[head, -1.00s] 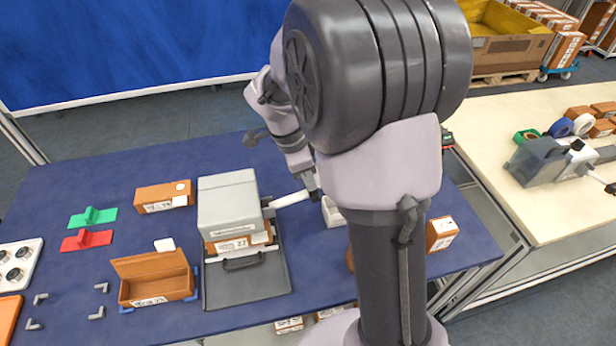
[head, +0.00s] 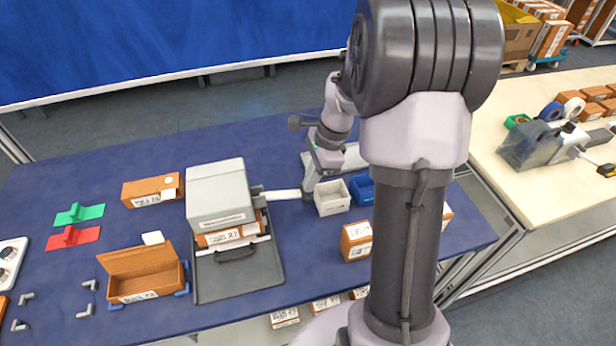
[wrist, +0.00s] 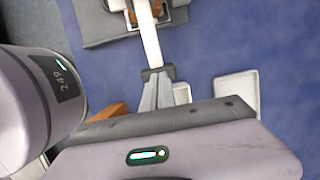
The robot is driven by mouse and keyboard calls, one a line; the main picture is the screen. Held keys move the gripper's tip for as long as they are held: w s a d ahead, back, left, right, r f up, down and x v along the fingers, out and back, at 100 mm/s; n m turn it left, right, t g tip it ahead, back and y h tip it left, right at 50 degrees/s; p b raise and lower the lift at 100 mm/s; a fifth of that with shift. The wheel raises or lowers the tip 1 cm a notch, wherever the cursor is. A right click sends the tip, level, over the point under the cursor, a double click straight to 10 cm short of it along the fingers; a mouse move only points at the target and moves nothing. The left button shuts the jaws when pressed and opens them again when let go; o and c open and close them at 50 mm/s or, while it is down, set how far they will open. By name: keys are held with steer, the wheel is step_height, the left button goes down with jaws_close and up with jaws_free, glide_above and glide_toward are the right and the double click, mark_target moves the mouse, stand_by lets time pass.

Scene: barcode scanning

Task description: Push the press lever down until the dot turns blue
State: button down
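The grey press (head: 218,197) stands on a dark base plate (head: 240,279) on the blue table in the head view. Its white lever (head: 282,195) sticks out to the right and lies almost level. The lever (wrist: 150,40) also shows in the wrist view, running from the press down to my fingertips. My gripper (head: 308,190) is at the lever's outer end. In the wrist view its fingers (wrist: 158,75) are close together, and the dark tips overlap the lever end. I cannot tell whether they clasp it or press on top. I see no blue dot on the press.
An orange labelled box (head: 232,236) sits under the press head. A white bin (head: 332,198) and a blue bin (head: 361,190) stand close right of my gripper. An open orange box (head: 143,272) is left of the base plate. An orange carton (head: 356,240) stands in front of the bins.

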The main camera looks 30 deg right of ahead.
mark_target(311, 194)
steer(key=shift+s+a+f, duration=0.1)
steer(key=shift+s+f, duration=0.1)
steer(key=shift+f, duration=0.9)
steer(key=shift+s+a+f+b, duration=0.15)
steer(key=shift+f+b, duration=0.2)
steer(key=shift+f, duration=0.25)
steer(key=shift+s+a+f+b, duration=0.1)
steer(key=shift+f+b, duration=0.25)
steer(key=shift+f, duration=0.25)
steer(key=shift+d+r, duration=0.1)
steer(key=shift+r, duration=0.2)
steer(key=d+p+v, duration=0.2)
steer(key=p+v, duration=0.5)
steer(key=v, duration=0.7)
steer(key=shift+w+d, duration=0.2)
steer(key=shift+d, duration=0.05)
